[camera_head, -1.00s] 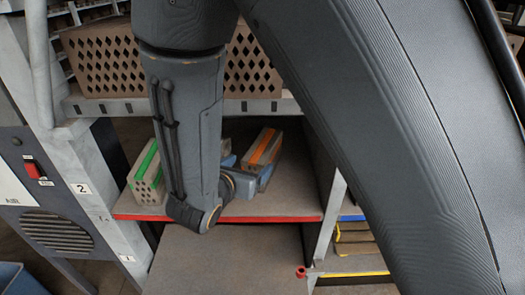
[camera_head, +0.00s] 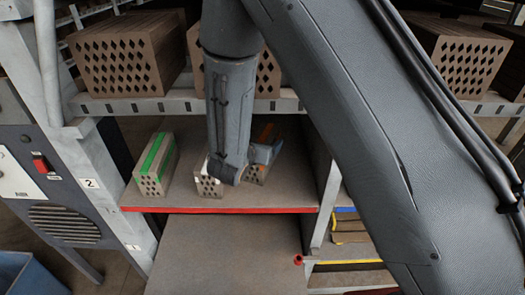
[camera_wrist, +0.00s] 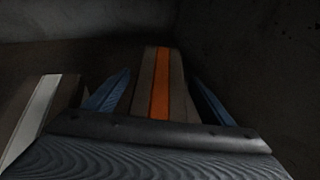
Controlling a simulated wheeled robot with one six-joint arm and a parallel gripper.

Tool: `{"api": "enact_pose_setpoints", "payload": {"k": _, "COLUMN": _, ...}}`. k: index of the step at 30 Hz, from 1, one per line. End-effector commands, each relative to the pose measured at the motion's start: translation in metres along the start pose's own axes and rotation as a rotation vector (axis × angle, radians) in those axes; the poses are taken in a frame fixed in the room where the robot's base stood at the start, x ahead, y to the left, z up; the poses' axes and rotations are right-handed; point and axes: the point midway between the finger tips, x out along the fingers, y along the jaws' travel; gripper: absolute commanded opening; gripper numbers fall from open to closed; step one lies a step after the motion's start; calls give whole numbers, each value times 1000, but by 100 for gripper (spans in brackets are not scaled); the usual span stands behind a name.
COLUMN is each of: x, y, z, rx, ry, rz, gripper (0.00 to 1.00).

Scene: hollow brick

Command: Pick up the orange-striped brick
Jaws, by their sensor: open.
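The orange-striped brick (camera_wrist: 148,85) lies between the two blue fingers of my gripper (camera_wrist: 160,95) in the wrist view, its stripe running away from the camera. The fingers are open, one on each side of it, and I cannot tell whether either touches it. In the head view the brick (camera_head: 256,172) stands on the red-edged shelf (camera_head: 240,202), mostly hidden behind my arm. My gripper (camera_head: 262,155) reaches in there, with only part of a blue finger showing.
A white-striped brick (camera_head: 207,183) stands just left of the orange-striped one and also shows in the wrist view (camera_wrist: 35,115). A green-striped brick (camera_head: 154,165) stands further left. Large perforated bricks (camera_head: 128,55) fill the shelf above. A grey upright (camera_head: 325,200) bounds the right side.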

Motion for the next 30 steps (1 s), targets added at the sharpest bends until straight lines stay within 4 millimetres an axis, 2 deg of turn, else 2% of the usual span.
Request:
{"api": "enact_pose_setpoints", "payload": {"k": 8, "x": 3, "y": 0, "z": 0, "rx": 1, "ry": 0, "rz": 0, "gripper": 77}}
{"api": "enact_pose_setpoints", "payload": {"k": 21, "x": 3, "y": 0, "z": 0, "rx": 0, "ry": 0, "rz": 0, "gripper": 2}}
{"api": "enact_pose_setpoints", "payload": {"k": 22, "x": 3, "y": 0, "z": 0, "rx": 0, "ry": 0, "rz": 0, "gripper": 0}}
{"api": "enact_pose_setpoints", "payload": {"k": 30, "x": 2, "y": 1, "z": 2, "rx": 2, "ry": -4, "rz": 1, "gripper": 0}}
